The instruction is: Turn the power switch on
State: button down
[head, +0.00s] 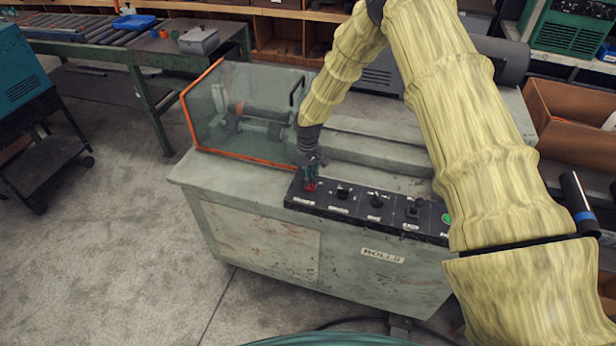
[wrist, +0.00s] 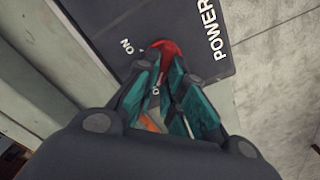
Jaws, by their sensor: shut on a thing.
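The power switch is a red knob at the left end of the black control panel. In the wrist view the red knob (wrist: 163,47) sits between the "ON" mark and the "POWER" label, with my gripper's fingertips (wrist: 165,72) closed around it. In the head view the red switch (head: 310,186) shows just below my gripper (head: 311,170), which reaches down to it from above. The fingers hide much of the knob, so its exact pointer direction cannot be told.
The black panel (head: 395,227) carries several more dark knobs and a green button (head: 446,218). A clear guard with an orange frame (head: 240,159) stands behind and left of the switch. A roller conveyor (head: 95,30) is at the back left. The concrete floor in front is open.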

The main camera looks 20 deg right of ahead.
jog(key=shift+m+b, duration=0.4)
jog(key=m+b, duration=0.1)
jog(key=m, duration=0.1)
jog(key=m+b, duration=0.1)
jog(key=shift+d+f+m+b, duration=0.1)
jog(key=shift+d+m+b, duration=0.2)
jog(key=shift+m, duration=0.1)
jog(key=m, duration=0.2)
jog(key=m+b, duration=0.1)
jog(key=m, duration=0.1)
jog(key=m+b, duration=0.1)
jog(key=m, duration=0.1)
jog(key=shift+s+d, duration=0.15)
jog(key=shift+d, duration=0.15)
jog(key=m, duration=0.2)
jog(key=m+b, duration=0.1)
jog(key=shift+s+d+m, duration=0.15)
jog(key=shift+m, duration=0.25)
jog(key=shift+s+m, duration=0.2)
jog(key=shift+m, duration=1.5)
jog(key=shift+r, duration=0.2)
jog(key=c, duration=1.5)
grip_release()
